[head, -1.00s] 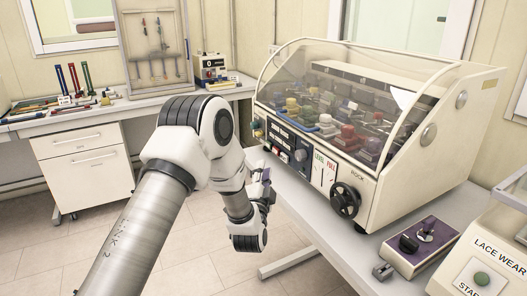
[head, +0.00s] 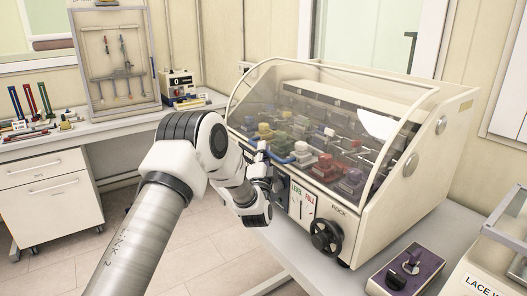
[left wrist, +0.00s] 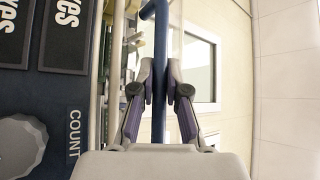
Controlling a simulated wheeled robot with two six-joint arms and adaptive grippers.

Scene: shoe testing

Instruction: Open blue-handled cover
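The clear cover (head: 320,110) sits down over the large cream machine and looks closed. Its blue handle (head: 282,159) curves along the cover's front, partly hidden by my left gripper. In the left wrist view the handle is a blue bar (left wrist: 160,60) running up the picture and bending left at the top. My left gripper (head: 262,160) is at the handle. The wrist view shows its two fingers (left wrist: 160,82) closed in on both sides of the bar, seemingly gripping it. My right gripper is out of view.
A black knob (head: 327,237) sticks out of the machine's front. A purple-topped box (head: 398,273) and the lace wear device (head: 490,262) stand to the right. A tool board (head: 115,60) and bench stand at the left. The floor between is clear.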

